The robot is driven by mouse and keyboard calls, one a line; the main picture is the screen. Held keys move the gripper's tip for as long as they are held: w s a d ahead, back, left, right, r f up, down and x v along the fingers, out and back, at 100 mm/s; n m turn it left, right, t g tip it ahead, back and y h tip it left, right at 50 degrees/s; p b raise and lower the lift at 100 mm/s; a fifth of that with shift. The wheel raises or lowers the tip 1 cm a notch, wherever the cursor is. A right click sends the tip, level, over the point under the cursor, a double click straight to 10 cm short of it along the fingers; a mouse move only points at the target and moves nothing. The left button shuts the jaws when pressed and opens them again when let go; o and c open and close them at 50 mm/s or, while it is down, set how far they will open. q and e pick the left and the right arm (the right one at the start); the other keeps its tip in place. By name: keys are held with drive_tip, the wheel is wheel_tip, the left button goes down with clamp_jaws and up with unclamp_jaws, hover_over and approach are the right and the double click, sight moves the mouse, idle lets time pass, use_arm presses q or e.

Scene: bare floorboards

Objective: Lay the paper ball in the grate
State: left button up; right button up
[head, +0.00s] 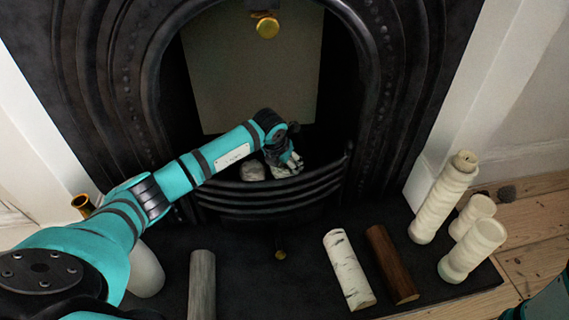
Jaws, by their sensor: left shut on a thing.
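The black grate (272,201) has curved bars across the front of the fireplace opening. My left gripper (291,158) is inside the opening, behind and just above the top bar. It is shut on a crumpled, whitish paper ball (287,170) with dark marks; the fingers partly cover it. Whether the ball touches the grate's floor cannot be told. A pale grey rounded lump (252,171) sits in the grate just left of the ball. My right gripper is out of view.
A grey log (202,285), a birch log (348,268) and a brown log (391,264) lie on the dark hearth. Ribbed cream candles (443,197) stand at the right. A brass vessel (82,204) is at the left.

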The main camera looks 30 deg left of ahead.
use_arm(q)
drive_tip(key=shift+f, duration=0.2)
drive_tip(key=o, duration=1)
drive_tip(key=shift+c, duration=0.2)
drive_tip(key=shift+r, duration=0.1)
